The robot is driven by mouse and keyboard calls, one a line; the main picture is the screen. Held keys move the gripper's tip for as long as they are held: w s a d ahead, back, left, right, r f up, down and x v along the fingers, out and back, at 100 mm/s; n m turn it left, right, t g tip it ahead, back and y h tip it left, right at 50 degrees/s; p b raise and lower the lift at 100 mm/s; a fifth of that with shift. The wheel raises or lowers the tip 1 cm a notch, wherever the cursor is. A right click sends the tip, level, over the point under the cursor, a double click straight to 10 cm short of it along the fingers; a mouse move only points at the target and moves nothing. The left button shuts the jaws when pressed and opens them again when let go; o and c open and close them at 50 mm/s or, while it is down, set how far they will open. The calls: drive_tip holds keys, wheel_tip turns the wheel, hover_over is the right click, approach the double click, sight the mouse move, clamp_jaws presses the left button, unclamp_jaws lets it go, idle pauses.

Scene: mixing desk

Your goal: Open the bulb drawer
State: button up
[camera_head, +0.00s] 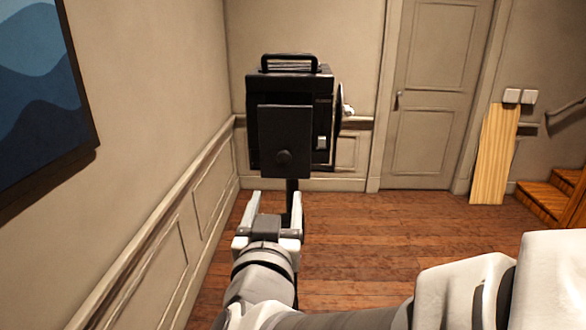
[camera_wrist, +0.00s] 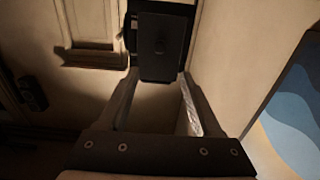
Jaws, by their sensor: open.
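A black box-shaped device (camera_head: 322,92) stands on a dark post in the head view. My gripper (camera_head: 275,197) is open and empty. In the head view its fingers appear just below the panel, pointing toward the device, without visible contact.
A panelled wall with a blue picture (camera_head: 40,85) runs along the left. A handle (camera_head: 290,60) tops the device, and a small light-coloured part (camera_head: 348,111) sticks out at its right. A closed door (camera_head: 432,110), a wooden plank (camera_head: 494,155) and steps (camera_head: 548,203) are farther right. The floor (camera_head: 400,225) between is clear.

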drive_tip(key=shift+s+f+b, duration=0.1)
drive_tip(key=shift+s+b, duration=0.6)
drive_tip(key=shift+s, duration=0.4)
drive_tip(key=shift+w, duration=0.1)
drive_tip(key=s+d+f+g, duration=0.5)
drive_tip(key=s+d+g, duration=0.1)
drive_tip(key=d, duration=0.2)
drive_tip(key=s+d+f+g, duration=0.4)
drive_tip(key=s+d+g, duration=0.1)
drive_tip(key=d, duration=0.4)
drive_tip(key=shift+s+d+f+g+y, duration=0.3)
drive_tip(key=shift+s+f+g, duration=0.1)
drive_tip(key=shift+g, duration=0.3)
drive_tip(key=shift+c, duration=0.3)
